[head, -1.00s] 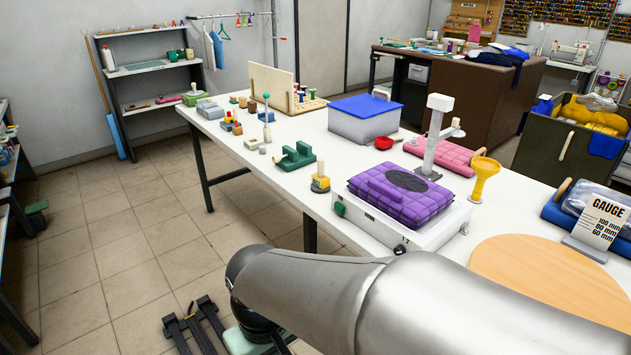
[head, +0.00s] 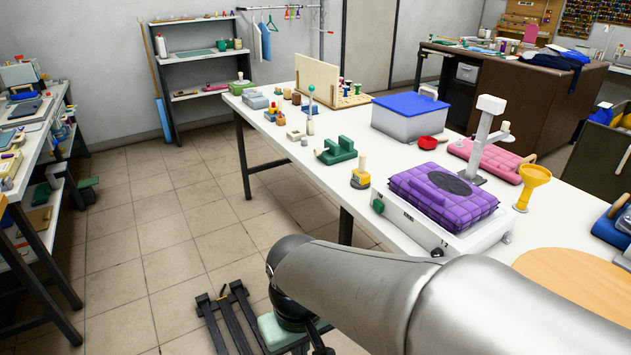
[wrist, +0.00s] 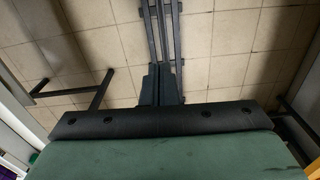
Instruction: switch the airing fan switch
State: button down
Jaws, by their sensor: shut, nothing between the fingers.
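I cannot make out an airing fan or a switch clearly marked as its own in either view. A white box-shaped device (head: 440,236) on the long table has a green knob (head: 378,206) and a dark knob (head: 437,253) on its near side; I cannot tell what they work. A purple quilted bundle (head: 440,192) lies on top of it. My gripper (wrist: 159,70) shows in the wrist view with its dark fingers together, empty, pointing over the tiled floor. In the head view my arm reaches low in front of the table and the fingertips cannot be made out.
The long white table (head: 355,127) holds a blue-lidded bin (head: 410,117), a green stand (head: 338,150) and a yellow funnel (head: 533,185). A cluttered bench (head: 30,150) stands at the left, a shelf unit (head: 203,55) at the back. The tiled floor between is open.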

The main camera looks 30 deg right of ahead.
aim_at(377, 208)
dwell(0.3)
jog(key=w+d+f+n+g+h+b, duration=0.1)
jog(key=w+d+f+n+h+b, duration=0.3)
jog(key=w+d, duration=0.35)
jog(key=w+d+f+n+g+h+b, duration=0.1)
jog(key=w+d+f+n+h+b, duration=0.1)
jog(key=w+d+n+h+b, duration=0.45)
jog(key=w+d+f+n+g+h+b, duration=0.1)
jog(key=w+d+f+n+h+b, duration=0.2)
jog(key=w+d, duration=0.6)
jog(key=w+d+n+t+h+b, duration=0.1)
jog(key=w+n+t+h+b, duration=0.1)
jog(key=w, duration=0.8)
jog(key=n+h+b, duration=0.1)
jog(key=h, duration=0.1)
jog(key=shift+w+r+n+h+b, duration=0.15)
jog(key=shift+w+n+h+b, duration=0.2)
jog(key=shift+w+b, duration=0.05)
jog(key=shift+d, duration=0.2)
jog(key=d, duration=0.4)
jog(key=d+b, duration=0.1)
jog(key=d, duration=0.8)
jog(key=shift+s+d+b, duration=0.3)
jog(key=shift+d+b, duration=0.05)
jog(key=shift+d, duration=0.05)
